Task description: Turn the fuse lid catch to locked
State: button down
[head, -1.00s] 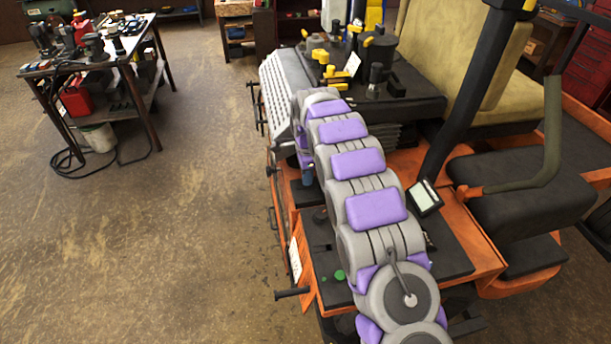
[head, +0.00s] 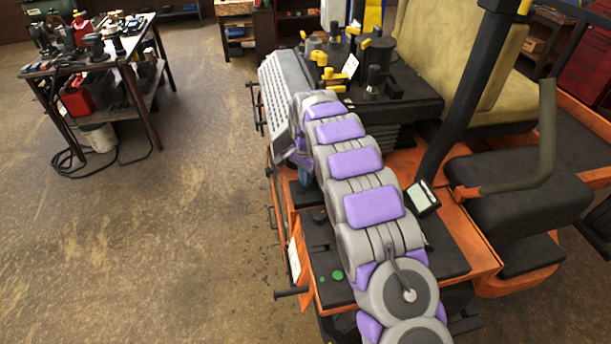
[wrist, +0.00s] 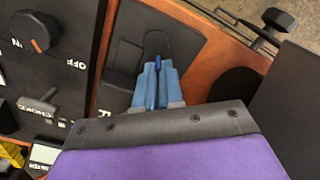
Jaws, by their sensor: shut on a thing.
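My gripper (wrist: 156,88) has light-blue fingers, shut on the fuse lid catch (wrist: 157,61), a small dark-blue piece showing at the fingertips. Most of the catch is hidden between the fingers. It sits at a dark panel (wrist: 128,40) with a rounded recess, on an orange body. Whether the catch is turned to locked cannot be read. In the head view only a bit of blue finger (head: 304,178) shows beside my arm; the catch is hidden there.
Left in the wrist view are a round knob with an orange mark (wrist: 38,32) and a choke lever (wrist: 38,108). A dark bolt-like knob (wrist: 279,19) is upper right. In the head view, the mower's seat (head: 440,60) is behind, and open floor (head: 150,230) lies left.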

jog(key=n, duration=0.5)
jog(key=shift+r+n+p, duration=0.1)
jog(key=shift+n+p, duration=0.2)
jog(key=n, duration=0.5)
jog(key=shift+n, duration=0.3)
jog(key=c, duration=1.3)
grip_release()
jog(key=shift+w+a, duration=0.1)
jog(key=shift+a, duration=0.05)
jog(key=shift+o, duration=0.2)
notch_tip(320, 180, up, 17)
jog(key=p, duration=0.1)
